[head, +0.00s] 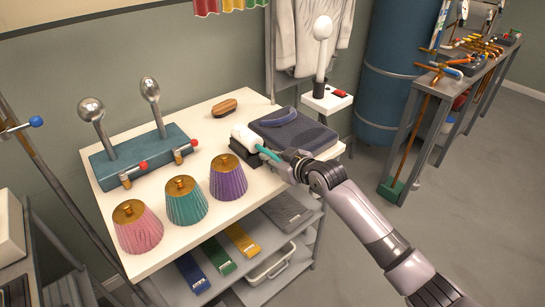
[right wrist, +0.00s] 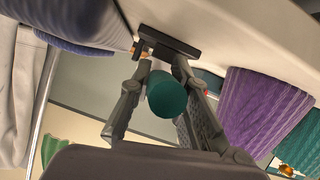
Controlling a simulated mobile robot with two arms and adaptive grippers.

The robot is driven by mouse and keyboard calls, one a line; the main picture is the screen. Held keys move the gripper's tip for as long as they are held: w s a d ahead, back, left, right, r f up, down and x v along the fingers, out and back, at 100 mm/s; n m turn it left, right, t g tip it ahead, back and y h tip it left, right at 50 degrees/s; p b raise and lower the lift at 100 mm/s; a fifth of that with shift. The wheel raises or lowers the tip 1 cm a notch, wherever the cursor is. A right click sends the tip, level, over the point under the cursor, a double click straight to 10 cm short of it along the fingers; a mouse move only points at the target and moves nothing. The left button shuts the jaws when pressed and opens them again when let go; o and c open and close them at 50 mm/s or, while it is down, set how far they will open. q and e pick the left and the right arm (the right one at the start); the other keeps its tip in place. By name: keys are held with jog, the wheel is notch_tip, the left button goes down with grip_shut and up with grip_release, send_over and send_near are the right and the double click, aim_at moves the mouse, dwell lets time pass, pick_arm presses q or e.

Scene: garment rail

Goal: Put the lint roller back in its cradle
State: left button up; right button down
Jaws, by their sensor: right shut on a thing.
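The lint roller has a white roller head (head: 245,136) and a teal handle (head: 268,154). My right gripper (head: 284,162) is shut on the handle, and the head points away toward the back left. The black cradle (head: 245,152) stands on the white table, directly under or just beside the roller head. I cannot tell whether the head rests in it or hovers just above. In the right wrist view, the teal handle's end (right wrist: 167,96) sits between my fingers, with the dark cradle (right wrist: 168,43) beyond; the roller head is hidden. My left gripper is not in view.
A folded dark garment (head: 292,131) lies close right of the cradle. Purple (head: 228,178), teal (head: 187,203) and pink (head: 137,228) pleated shades stand to the left. A wooden brush (head: 224,107) lies behind. Bare tabletop shows between brush and cradle.

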jog(key=c, duration=1.5)
grip_release()
jog(key=shift+r, duration=0.15)
jog(key=shift+r, duration=0.4)
jog(key=v, duration=1.2)
jog(key=shift+r, duration=0.1)
